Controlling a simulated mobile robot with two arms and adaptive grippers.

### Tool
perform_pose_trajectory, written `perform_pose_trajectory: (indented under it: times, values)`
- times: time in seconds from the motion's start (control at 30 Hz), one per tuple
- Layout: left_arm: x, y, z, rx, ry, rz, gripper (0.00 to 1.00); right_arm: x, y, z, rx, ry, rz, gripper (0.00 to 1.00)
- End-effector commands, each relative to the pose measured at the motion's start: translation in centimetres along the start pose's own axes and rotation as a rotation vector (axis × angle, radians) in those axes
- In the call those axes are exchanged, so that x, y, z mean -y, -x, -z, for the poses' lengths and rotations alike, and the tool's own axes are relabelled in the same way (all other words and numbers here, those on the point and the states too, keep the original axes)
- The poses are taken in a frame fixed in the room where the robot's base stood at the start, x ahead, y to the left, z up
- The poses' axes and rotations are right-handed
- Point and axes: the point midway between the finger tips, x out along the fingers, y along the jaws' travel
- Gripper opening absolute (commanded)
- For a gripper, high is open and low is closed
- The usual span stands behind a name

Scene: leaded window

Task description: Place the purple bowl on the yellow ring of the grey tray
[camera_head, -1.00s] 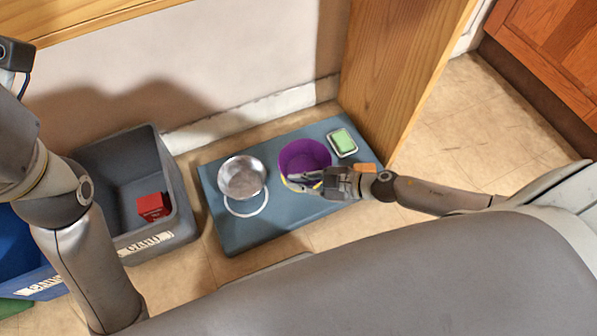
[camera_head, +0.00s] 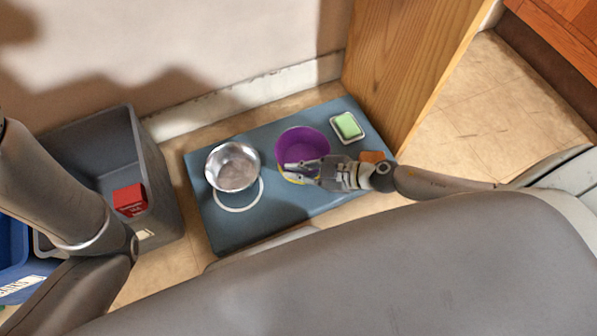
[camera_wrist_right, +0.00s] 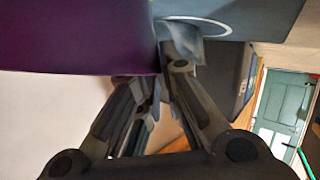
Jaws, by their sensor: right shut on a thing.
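The purple bowl (camera_head: 302,146) is over the right part of the grey-blue tray (camera_head: 222,236). A piece of the yellow ring (camera_head: 289,177) shows at the bowl's lower left edge; the bowl hides the rest. I cannot tell whether the bowl touches the tray. My right gripper (camera_head: 300,172) is shut on the bowl's near wall. In the right wrist view the bowl (camera_wrist_right: 75,40) fills the upper left, at the fingers (camera_wrist_right: 165,65). My left arm shows at the left, but its gripper is out of view.
A metal bowl (camera_head: 232,168) overlaps a white ring (camera_head: 240,208) on the tray's left. A green sponge (camera_head: 347,125) lies in a white dish at the back right. A wooden post (camera_head: 400,80) rises behind.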

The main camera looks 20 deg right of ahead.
Motion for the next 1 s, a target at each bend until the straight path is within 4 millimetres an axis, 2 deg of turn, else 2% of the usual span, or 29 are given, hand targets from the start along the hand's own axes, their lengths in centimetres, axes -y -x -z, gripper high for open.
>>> perform_pose_trajectory:
  times: [0.1, 0.5, 0.53, 0.7, 1.0]
  values:
    - [-0.22, 0.35, 0.58, -0.012, -0.001, -0.004, 0.83, 0.33, -0.42, -0.49, -0.003, 0.003, -0.002, 0.0]
    - [-0.24, 0.27, 0.62, -0.013, -0.002, -0.005, 0.83, 0.41, -0.49, -0.64, -0.003, 0.001, -0.002, 0.0]
    - [-0.24, 0.27, 0.62, -0.013, -0.002, -0.005, 0.83, 0.49, -0.48, -0.77, -0.001, -0.001, -0.001, 0.09]
    - [-0.25, 0.23, 0.62, -0.014, -0.001, -0.005, 0.83, 0.47, -0.45, -0.71, -0.001, 0.0, 0.0, 0.29]
    - [-0.24, 0.19, 0.6, -0.014, -0.001, -0.005, 0.83, 0.44, -0.41, -0.62, -0.001, 0.001, 0.0, 0.29]
